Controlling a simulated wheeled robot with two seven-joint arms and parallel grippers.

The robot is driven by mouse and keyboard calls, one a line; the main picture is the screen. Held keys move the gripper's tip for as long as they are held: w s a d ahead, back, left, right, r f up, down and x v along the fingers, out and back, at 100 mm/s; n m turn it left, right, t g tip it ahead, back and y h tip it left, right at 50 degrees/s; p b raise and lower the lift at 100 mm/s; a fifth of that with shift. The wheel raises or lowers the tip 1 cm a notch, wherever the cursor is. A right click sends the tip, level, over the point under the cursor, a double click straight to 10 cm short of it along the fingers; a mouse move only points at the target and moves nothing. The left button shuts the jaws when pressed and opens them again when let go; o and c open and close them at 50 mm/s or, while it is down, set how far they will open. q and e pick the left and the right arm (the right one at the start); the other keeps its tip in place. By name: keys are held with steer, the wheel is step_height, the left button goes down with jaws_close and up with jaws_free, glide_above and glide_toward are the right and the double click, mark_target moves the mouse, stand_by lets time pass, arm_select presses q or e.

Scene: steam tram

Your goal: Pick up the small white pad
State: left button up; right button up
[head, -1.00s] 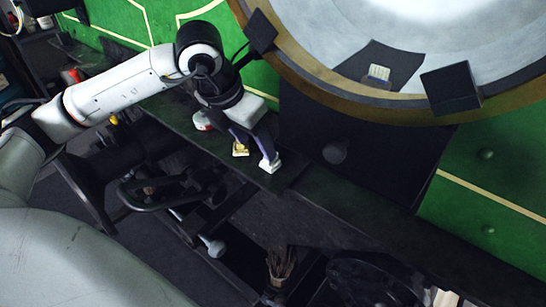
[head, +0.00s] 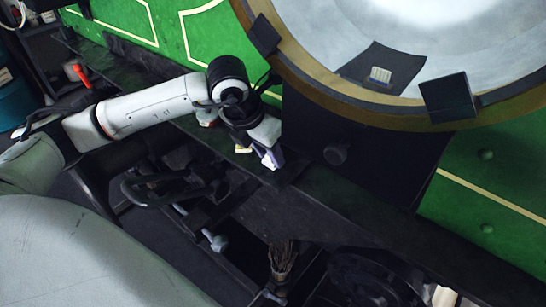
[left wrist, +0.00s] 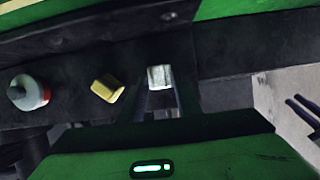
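The small white pad (left wrist: 160,77) shows in the left wrist view at the tips of my left gripper (left wrist: 162,97), over the dark ledge. The fingers reach to either side of it. Whether they touch or press it, I cannot make out. In the head view my left gripper (head: 268,158) points down at the ledge's front edge, and I cannot pick out the pad there. My right gripper is in neither view.
A yellow block (left wrist: 107,88) stands left of the pad, also partly visible in the head view (head: 243,149). A white bottle with a red part (left wrist: 28,92) is farther left. The dark ledge (head: 335,190) runs along the green wall. A black box with a knob (head: 336,153) stands close right.

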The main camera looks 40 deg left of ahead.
arm_select(q)
steer(key=c, duration=0.3)
steer(key=shift+r, duration=0.15)
step_height(320, 180, up, 10)
steer(key=shift+f+b, duration=0.1)
steer(key=shift+b, duration=0.2)
steer(key=shift+o, duration=1.3)
steer(key=shift+f, duration=0.1)
steer(key=shift+c, duration=0.5)
